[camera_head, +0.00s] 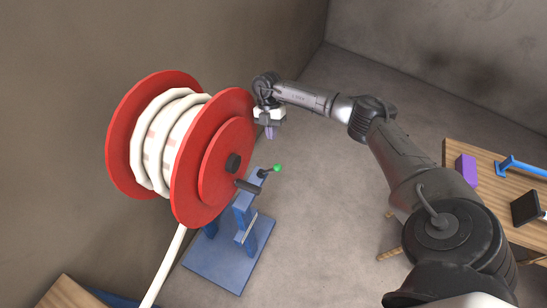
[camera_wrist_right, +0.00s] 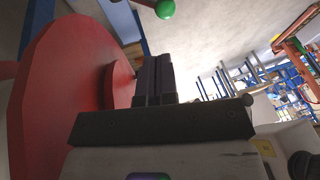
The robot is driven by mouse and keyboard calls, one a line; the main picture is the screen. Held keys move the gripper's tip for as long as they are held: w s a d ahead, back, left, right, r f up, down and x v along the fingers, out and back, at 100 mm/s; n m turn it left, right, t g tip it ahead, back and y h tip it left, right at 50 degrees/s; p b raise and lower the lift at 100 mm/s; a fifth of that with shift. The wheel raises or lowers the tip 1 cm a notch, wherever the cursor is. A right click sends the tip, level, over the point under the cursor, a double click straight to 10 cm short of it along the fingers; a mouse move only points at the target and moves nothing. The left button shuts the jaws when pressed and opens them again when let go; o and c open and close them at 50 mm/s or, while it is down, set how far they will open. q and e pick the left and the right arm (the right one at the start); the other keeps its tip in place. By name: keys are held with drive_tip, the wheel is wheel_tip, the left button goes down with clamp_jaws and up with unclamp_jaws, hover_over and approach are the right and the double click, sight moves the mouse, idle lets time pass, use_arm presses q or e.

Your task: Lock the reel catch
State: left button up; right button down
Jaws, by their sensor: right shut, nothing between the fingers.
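The reel (camera_head: 212,160) has red flanges with a white hose wound between them, and stands on a blue stand (camera_head: 236,255) at left centre. The catch lever (camera_head: 266,172) with a green ball knob (camera_head: 277,168) sits at the top of the stand, by the reel's dark hub (camera_head: 233,162). My right gripper (camera_head: 270,133) is shut and empty, above and behind the knob, close to the reel's right flange. In the right wrist view, its shut fingers (camera_wrist_right: 154,80) point towards the green knob (camera_wrist_right: 165,9) at the top edge, apart from it. The red flange (camera_wrist_right: 60,90) fills the left side. My left gripper is not in view.
A wooden table (camera_head: 490,172) at the right holds a purple block (camera_head: 466,169), a blue part (camera_head: 520,166) and a dark box (camera_head: 527,208). The hose (camera_head: 165,265) runs down from the reel. The floor between stand and table is clear.

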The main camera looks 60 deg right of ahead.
drive_tip(key=shift+f, duration=0.1)
hover_over(270, 170)
drive_tip(key=d, duration=0.1)
wheel_tip(270, 170, down, 9)
drive_tip(key=shift+s+d, duration=0.15)
drive_tip(key=shift+s, duration=0.25)
